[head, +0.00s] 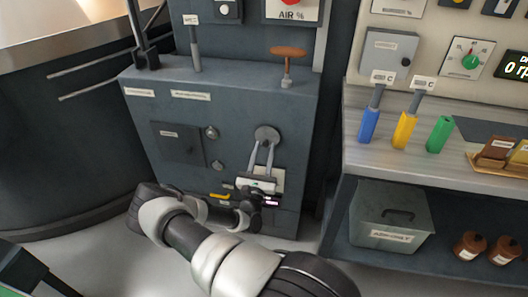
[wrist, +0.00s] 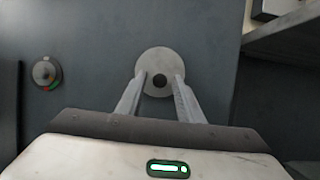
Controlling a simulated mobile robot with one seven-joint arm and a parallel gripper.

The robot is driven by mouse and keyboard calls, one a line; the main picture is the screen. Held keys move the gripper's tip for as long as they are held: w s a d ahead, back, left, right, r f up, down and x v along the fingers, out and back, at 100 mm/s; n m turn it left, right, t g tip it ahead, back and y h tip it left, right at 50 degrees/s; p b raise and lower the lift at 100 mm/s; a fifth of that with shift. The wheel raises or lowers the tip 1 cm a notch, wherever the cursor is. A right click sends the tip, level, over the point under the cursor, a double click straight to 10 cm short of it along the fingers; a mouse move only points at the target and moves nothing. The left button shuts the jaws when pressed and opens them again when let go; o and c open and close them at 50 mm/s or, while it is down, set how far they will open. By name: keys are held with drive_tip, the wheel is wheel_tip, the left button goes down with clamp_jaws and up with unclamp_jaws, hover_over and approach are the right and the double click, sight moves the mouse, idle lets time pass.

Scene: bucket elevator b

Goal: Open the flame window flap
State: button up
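A round grey disc (head: 267,132) sits on the front of the dark blue-grey cabinet, right of centre. It looks like the flame window flap, though I cannot read a label for it. My gripper (wrist: 160,80) is open, with one finger on each side of that spot, over the lower part of the disc. It also shows in the head view (head: 265,146). I cannot tell whether the fingertips touch the disc. Nothing is held.
Left of the disc are a dark square panel (head: 178,143) and two small round knobs (head: 212,132). A lever with an orange-brown handle (head: 288,52) stands on the cabinet top. To the right, a workbench (head: 355,155) carries blue, yellow and green handles, with a grey box (head: 390,218) below.

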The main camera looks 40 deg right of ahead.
sight(258, 134)
clamp_jaws()
drive_tip(key=shift+w+a+m, duration=0.1)
drive_tip(key=shift+m, duration=0.2)
drive_tip(key=m, duration=0.1)
drive_tip(key=w+a+m+g+h+p, duration=0.1)
drive_tip(key=m, duration=0.1)
drive_tip(key=m+g, duration=0.1)
drive_tip(key=shift+w+a+r+m, duration=0.25)
drive_tip(key=shift+w+m, duration=0.1)
drive_tip(key=shift+m, duration=0.05)
drive_tip(key=m+g, duration=0.1)
drive_tip(key=m, duration=0.1)
drive_tip(key=w+a+m+g+h+p, duration=0.1)
drive_tip(key=shift+w+r+m, duration=0.15)
drive_tip(key=shift+r+m, duration=0.25)
drive_tip(key=shift+w+a+r+m+g+y+p, duration=0.15)
drive_tip(key=shift+w+a+r+m+g+p, duration=0.4)
drive_tip(key=shift+m, duration=1.1)
drive_tip(key=shift+w+a+r+m+g+y+p, duration=0.1)
drive_tip(key=shift+w+a+r+m+g+p, duration=0.15)
drive_tip(key=shift+r+m+g+p, duration=1)
drive_tip(key=shift+w+a+r+m+g+y+p, duration=0.2)
drive_tip(key=shift+w+a+m+p, duration=0.15)
drive_tip(key=shift+m, duration=1.65)
drive_tip(key=shift+w, duration=0.1)
drive_tip(key=shift+o, duration=0.9)
unclamp_jaws()
